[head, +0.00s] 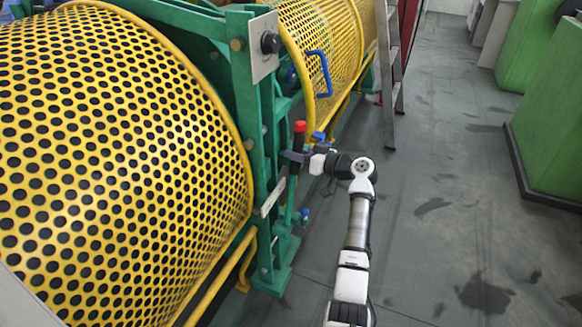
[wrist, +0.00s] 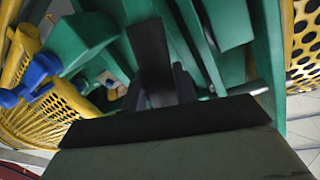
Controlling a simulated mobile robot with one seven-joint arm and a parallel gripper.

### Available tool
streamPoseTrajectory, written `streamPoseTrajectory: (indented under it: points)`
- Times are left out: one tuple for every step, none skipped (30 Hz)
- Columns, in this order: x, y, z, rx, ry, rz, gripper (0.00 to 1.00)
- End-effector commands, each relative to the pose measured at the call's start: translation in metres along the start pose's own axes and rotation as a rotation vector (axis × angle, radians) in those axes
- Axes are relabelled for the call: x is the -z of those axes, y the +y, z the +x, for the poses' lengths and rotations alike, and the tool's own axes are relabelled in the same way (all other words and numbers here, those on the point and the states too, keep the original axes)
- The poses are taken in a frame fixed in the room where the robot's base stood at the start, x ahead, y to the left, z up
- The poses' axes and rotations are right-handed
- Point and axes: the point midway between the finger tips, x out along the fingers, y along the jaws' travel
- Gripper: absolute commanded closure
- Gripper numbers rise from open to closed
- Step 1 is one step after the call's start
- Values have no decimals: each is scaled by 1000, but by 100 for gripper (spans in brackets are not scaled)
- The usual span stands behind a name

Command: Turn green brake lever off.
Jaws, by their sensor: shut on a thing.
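The brake lever on the green frame shows in the head view as an upright dark lever with a red knob (head: 300,127). My gripper (head: 297,157) reaches in from the right and is shut on the lever just below the knob. In the wrist view my gripper (wrist: 163,85) shows as dark fingers against the green frame. The gripped part of the lever is mostly hidden there, and its knob cannot be made out.
The green frame (head: 257,120) stands beside a big yellow perforated guard (head: 110,170). A second yellow guard (head: 315,35) with a blue handle (head: 320,72) lies behind. A ladder (head: 390,85) stands further back. The grey floor (head: 440,160) at right is open, up to green cabinets (head: 550,130).

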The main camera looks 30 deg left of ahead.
Motion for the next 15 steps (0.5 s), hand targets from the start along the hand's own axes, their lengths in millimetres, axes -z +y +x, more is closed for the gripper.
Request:
streamPoseTrajectory:
  points:
    - [0,5,0,-2,1,7,100]
    - [0,7,0,-1,-1,14,100]
    - [0,8,1,-1,-3,22,100]
    - [0,9,1,0,-3,26,100]
    - [0,10,1,0,-4,30,100]
    - [1,11,1,-1,-5,34,100]
    - [1,12,1,-1,-5,36,100]
    - [1,12,1,-1,-5,38,100]
    - [1,12,1,-2,-5,40,100]
    - [2,13,1,-3,-4,40,100]
    - [2,13,1,-3,-4,41,100]
    - [2,13,1,-4,-4,41,100]
    - [2,13,1,-4,-4,41,100]
    - [2,13,1,-5,-4,41,100]
    - [2,13,1,-5,-4,42,100]
